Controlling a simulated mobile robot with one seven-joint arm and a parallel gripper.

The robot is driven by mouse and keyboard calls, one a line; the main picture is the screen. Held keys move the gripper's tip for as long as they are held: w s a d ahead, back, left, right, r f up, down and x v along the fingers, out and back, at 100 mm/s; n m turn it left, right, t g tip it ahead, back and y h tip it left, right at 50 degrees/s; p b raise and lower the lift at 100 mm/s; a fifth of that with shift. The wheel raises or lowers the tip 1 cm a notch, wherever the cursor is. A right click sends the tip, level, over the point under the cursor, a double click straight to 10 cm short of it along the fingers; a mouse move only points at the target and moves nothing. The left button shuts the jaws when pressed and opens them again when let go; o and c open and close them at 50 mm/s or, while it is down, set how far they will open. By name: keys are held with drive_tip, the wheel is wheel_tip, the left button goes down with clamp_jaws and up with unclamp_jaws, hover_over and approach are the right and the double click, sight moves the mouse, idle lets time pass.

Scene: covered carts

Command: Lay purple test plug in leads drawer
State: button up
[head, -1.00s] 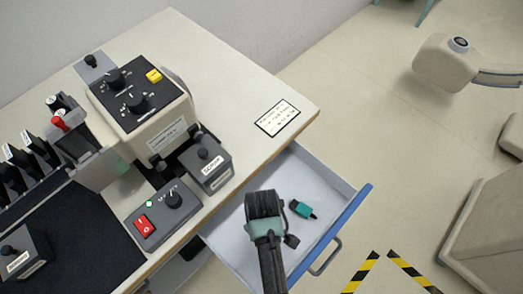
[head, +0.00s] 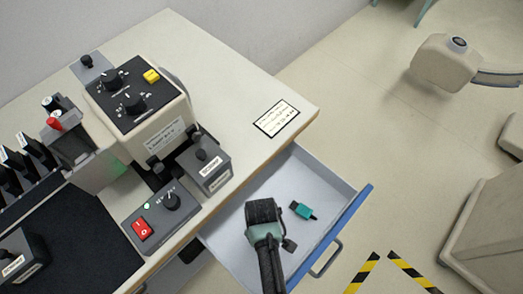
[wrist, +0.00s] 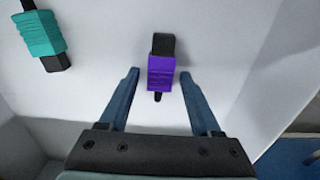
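The purple test plug (wrist: 162,73), with black ends, shows in the wrist view against the pale drawer floor, between my gripper's fingertips. My gripper (wrist: 159,76) is open, with a gap between each finger and the plug. In the head view my gripper (head: 263,214) is over the pulled-out leads drawer (head: 333,194), seen from behind; its fingertips and the purple plug are hidden there. The drawer has a pale inside and a blue front.
A teal plug (head: 303,210) lies in the drawer right of my gripper; it also shows in the wrist view (wrist: 40,34). On the cart top stand a control box (head: 148,105), a red-switch box (head: 157,214) and a small grey box (head: 204,163). A label card (head: 276,117) lies near the corner.

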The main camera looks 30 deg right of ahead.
wheel_tip(320, 180, up, 13)
drive_tip(key=p, duration=0.1)
drive_tip(key=shift+f+p, duration=0.15)
drive_tip(key=shift+p, duration=0.2)
idle(0.3)
idle(0.4)
